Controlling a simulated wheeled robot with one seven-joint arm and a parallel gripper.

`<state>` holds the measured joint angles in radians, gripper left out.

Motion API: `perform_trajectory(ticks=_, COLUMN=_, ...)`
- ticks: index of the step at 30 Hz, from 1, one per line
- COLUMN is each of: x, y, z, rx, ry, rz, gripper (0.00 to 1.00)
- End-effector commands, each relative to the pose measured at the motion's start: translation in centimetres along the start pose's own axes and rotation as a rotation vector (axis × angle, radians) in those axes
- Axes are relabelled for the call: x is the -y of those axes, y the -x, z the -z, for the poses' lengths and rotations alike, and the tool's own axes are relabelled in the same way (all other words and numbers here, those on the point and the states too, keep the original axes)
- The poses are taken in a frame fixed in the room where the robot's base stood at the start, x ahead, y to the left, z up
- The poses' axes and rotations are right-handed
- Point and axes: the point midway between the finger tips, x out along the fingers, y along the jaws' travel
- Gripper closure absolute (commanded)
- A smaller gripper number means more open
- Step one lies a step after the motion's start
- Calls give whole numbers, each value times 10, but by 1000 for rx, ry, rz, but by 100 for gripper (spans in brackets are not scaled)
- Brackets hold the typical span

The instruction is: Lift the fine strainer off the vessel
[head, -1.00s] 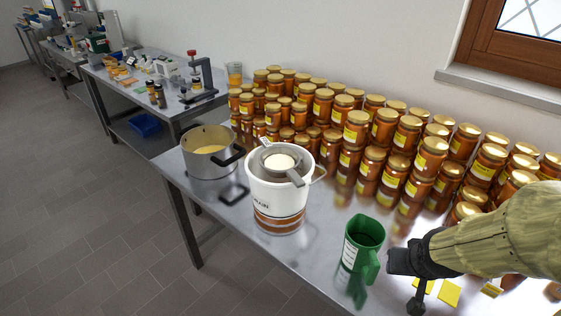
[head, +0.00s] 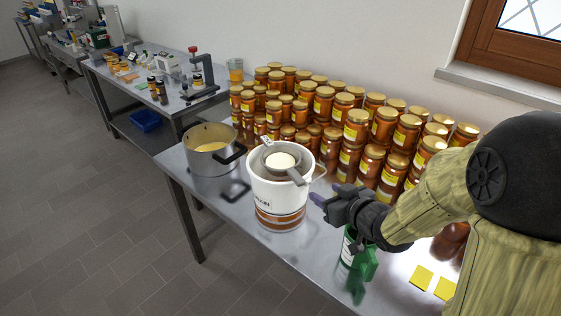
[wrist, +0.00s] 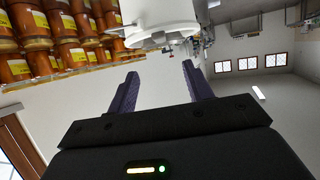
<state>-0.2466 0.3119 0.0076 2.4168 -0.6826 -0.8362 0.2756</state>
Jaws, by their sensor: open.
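The fine strainer (head: 283,161) is a grey metal sieve with a pale round patch in its middle. It sits in the top opening of the vessel (head: 276,201), a white bucket with an orange-brown band low down. Its flat handle points to the lower right over the rim. My gripper (head: 322,197) is to the right of the vessel, apart from it, at about upper-wall height. In the wrist view my gripper (wrist: 160,88) is open and empty, with part of the white vessel (wrist: 160,18) ahead at the top of the picture. The strainer is not clear there.
Several stacked honey jars (head: 357,130) fill the table's back right. A steel pot (head: 211,150) stands left of the vessel. A green jug (head: 362,262) stands under my arm, partly hidden. Yellow slips (head: 421,277) lie at the front right. The table's front edge (head: 225,228) is clear.

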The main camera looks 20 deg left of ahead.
Motion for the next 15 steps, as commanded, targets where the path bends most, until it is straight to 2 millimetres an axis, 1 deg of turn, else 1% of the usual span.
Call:
perform_trajectory(ticks=5, x=1, y=-16, z=0, rx=2, ry=0, rz=3, gripper=49)
perform_trajectory(ticks=15, x=0, y=-66, z=1, rx=2, ry=0, rz=1, gripper=49)
